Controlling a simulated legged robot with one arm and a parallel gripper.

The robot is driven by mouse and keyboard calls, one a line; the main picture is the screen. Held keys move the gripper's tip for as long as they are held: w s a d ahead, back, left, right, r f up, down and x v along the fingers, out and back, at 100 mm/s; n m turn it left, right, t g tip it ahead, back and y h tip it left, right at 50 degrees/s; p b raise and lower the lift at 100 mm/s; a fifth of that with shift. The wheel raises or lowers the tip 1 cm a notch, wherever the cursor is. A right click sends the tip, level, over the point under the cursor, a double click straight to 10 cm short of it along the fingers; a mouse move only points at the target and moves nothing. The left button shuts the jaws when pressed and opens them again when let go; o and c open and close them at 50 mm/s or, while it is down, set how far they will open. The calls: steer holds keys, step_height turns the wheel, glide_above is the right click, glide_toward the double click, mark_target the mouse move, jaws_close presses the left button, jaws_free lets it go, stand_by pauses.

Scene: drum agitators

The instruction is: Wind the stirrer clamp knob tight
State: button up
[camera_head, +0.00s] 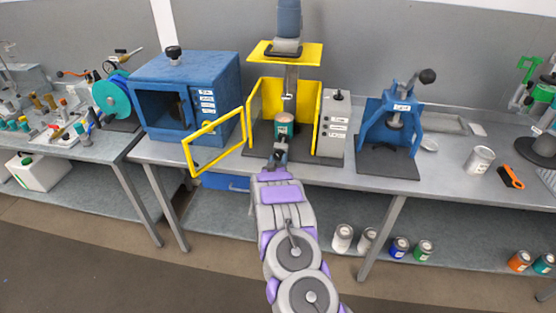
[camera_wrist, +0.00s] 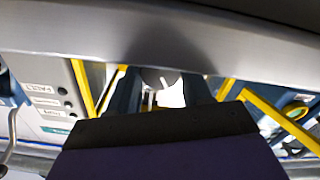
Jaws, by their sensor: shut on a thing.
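The yellow-framed stirrer (camera_head: 291,52) stands on the bench in the head view, its yellow door frame (camera_head: 213,142) swung open to the left. A can with a teal label (camera_head: 284,124) stands upright inside, under the stirrer head. My gripper (camera_head: 279,152) reaches in from the front, just below and before the can. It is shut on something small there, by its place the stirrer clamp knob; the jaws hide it. In the wrist view a dark pad and a purple part of mine (camera_wrist: 165,140) fill the lower middle, and the fingertips' hold cannot be made out.
A switch box (camera_head: 337,120) stands close on the stirrer's right, and the blue press (camera_head: 391,135) beyond it. A blue oven-like cabinet (camera_head: 187,95) is on the left. The bench's front edge runs under my arm.

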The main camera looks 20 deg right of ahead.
steer(key=o, duration=1)
steer(key=shift+o, duration=0.2)
steer(key=shift+a, duration=0.1)
steer(key=p+v, duration=0.2)
steer(key=v, duration=1.5)
steer(key=shift+a, duration=0.2)
